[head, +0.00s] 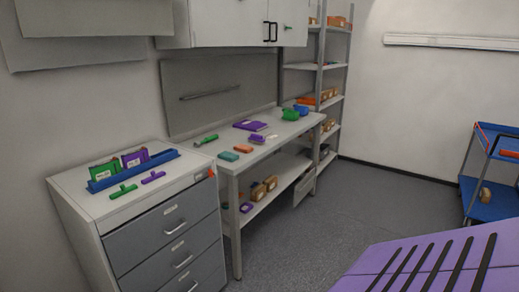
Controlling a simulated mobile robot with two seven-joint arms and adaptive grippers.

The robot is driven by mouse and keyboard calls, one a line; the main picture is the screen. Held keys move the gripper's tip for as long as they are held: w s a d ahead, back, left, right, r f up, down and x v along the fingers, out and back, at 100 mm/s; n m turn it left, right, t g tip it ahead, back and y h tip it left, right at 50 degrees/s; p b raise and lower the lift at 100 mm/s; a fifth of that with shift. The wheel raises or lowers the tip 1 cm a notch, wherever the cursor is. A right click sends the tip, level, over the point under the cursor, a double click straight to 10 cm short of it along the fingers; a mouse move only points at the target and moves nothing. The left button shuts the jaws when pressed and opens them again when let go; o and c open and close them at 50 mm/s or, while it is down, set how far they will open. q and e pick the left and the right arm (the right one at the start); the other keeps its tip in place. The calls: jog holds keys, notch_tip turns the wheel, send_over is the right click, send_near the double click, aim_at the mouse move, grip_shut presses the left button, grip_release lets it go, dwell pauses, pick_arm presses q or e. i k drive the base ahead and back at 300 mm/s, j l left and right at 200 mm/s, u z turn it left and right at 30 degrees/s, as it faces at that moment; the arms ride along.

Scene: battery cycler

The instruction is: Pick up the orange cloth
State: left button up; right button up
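A small flat orange item (243,148) lies on the workbench top (222,166) near its front left; it may be the orange cloth, but it is too small to tell. Another orange item (509,153) lies on the blue cart at the right, and its kind is also unclear. Neither of my grippers is in view, and nothing is seen touching these items.
A drawer cabinet (165,230) stands left of the bench, with a blue rack (133,171) on top. A teal item (229,156) and purple items (257,138) lie near the orange one. The blue cart (490,201) stands right. Grey floor (345,215) between is clear.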

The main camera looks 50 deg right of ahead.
aim_at(241, 148)
jog(key=z, duration=1.45)
jog(key=u, duration=2.4)
jog(key=z, duration=2.45)
jog(key=i+l+u, duration=0.25)
jog(key=i, duration=0.3)
